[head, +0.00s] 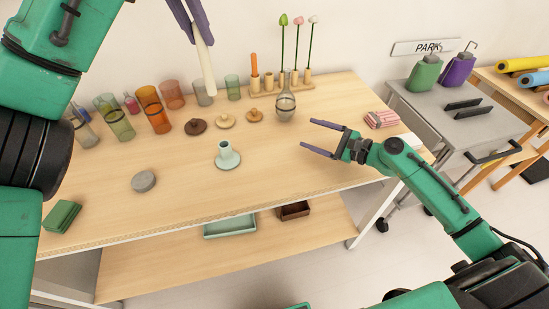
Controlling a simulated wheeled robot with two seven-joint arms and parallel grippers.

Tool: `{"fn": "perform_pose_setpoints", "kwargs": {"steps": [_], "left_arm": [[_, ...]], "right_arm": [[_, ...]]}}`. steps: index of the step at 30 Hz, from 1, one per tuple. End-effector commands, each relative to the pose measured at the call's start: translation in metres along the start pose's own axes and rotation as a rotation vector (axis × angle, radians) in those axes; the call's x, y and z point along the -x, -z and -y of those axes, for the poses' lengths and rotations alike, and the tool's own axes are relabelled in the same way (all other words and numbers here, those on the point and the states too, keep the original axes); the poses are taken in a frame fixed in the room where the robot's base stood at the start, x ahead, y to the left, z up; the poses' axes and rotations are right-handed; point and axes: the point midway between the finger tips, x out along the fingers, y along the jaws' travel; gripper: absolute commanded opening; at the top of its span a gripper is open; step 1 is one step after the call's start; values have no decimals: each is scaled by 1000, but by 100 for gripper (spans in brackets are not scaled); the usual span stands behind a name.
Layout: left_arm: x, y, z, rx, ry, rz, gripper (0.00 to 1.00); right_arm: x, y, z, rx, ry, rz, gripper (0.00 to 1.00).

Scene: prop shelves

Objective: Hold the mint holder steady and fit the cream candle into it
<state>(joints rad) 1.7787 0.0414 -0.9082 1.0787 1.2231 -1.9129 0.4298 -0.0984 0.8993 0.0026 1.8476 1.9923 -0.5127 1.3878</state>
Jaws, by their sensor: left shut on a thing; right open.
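The mint holder (226,157) stands upright on the shelf top, a short socket on a round saucer-like base. My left gripper (199,32) is at the top of the head view, shut on the cream candle (208,70). The candle hangs long and nearly upright, its lower end apart from the holder and above and left of it in the picture. My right gripper (307,134) is open and empty, to the right of the holder and not touching it. Its two fingers point left.
Brown (196,126), cream (225,121) and orange (255,115) holders stand behind the mint one. Coloured glasses (154,110), a glass vase (285,108) and a peg rack (262,91) line the back. A grey disc (144,181) lies front left. The front middle is clear.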

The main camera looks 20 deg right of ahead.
Motion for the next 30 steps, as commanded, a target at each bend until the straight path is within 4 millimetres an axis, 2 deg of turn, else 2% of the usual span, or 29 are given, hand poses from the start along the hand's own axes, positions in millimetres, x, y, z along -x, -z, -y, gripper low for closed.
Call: {"fn": "perform_pose_setpoints", "kwargs": {"steps": [1,3,6,9,14,24,30], "left_arm": [[0,0,0,0,0,0,0],[0,0,0,0,0,0,0],[0,0,0,0,0,0,0],[0,0,0,0,0,0,0],[0,0,0,0,0,0,0],[0,0,0,0,0,0,0],[0,0,0,0,0,0,0]], "right_arm": [[-11,-20,-25,-120,-39,59,78],[-22,-47,-58,-295,-95,131,78],[-30,-77,-90,-489,-161,199,78],[-33,-93,-106,-594,-198,230,78],[-46,-101,-110,-621,-206,240,78],[-119,-122,-118,-613,-204,240,78],[-145,-128,-122,-615,-204,237,78]]}}
